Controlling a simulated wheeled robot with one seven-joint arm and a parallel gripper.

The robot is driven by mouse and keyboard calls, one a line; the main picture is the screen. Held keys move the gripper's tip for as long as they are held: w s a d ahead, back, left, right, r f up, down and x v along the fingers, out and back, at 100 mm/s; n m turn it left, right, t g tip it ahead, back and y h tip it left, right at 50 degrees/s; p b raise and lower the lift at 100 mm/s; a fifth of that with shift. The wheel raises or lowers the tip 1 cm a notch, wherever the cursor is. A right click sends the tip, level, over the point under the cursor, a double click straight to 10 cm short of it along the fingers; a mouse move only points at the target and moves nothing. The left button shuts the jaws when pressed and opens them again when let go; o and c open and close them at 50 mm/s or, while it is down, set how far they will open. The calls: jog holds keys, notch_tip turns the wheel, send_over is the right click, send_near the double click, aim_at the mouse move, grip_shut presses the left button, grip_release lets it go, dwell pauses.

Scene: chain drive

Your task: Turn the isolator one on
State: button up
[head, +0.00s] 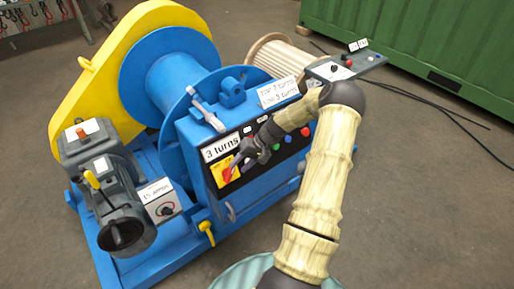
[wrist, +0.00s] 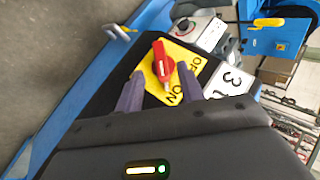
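The isolator is a red rotary handle (wrist: 163,63) on a yellow plate (wrist: 185,60) marked OFF and ON in the wrist view. The handle lies roughly upright in that picture, its lower end near the word ON; I cannot tell which setting it is at. In the head view the yellow plate (head: 220,166) sits at the left end of the black control panel, under a "3 turns" label. My gripper (wrist: 160,75) is open, its two dark fingers on either side of the handle in the wrist view. In the head view my gripper (head: 240,160) partly covers the plate; contact is unclear.
A blue winch drum (head: 175,80) with a yellow guard stands behind. A grey motor (head: 115,185) and a separate dial box (head: 166,208) are at left. Panel buttons (head: 290,138) lie right of the gripper. A green container (head: 430,45) is at the back right.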

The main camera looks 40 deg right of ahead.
jog(key=v, duration=1)
jog(key=shift+d+r, duration=0.1)
jog(key=s+a+r+n+g+h+p, duration=0.1)
jog(key=s+a+r+h+p, duration=0.15)
jog(key=a+r, duration=0.4)
jog(key=s+a+r+n+g+h+p, duration=0.1)
jog(key=a+r+n+g+h+p, duration=0.15)
jog(key=a, duration=0.65)
jog(key=s+a+r+n+t+h+p, duration=0.1)
jog(key=s+a+r+t+h+p, duration=0.1)
jog(key=s+a+r+p, duration=0.4)
jog(key=s+a+r+t, duration=0.1)
jog(key=s+a+r, duration=0.3)
jog(key=s+r, duration=0.1)
jog(key=shift+s+a+r, duration=0.15)
jog(key=shift+s+r, duration=0.15)
jog(key=shift+s, duration=0.05)
jog(key=shift+w, duration=0.15)
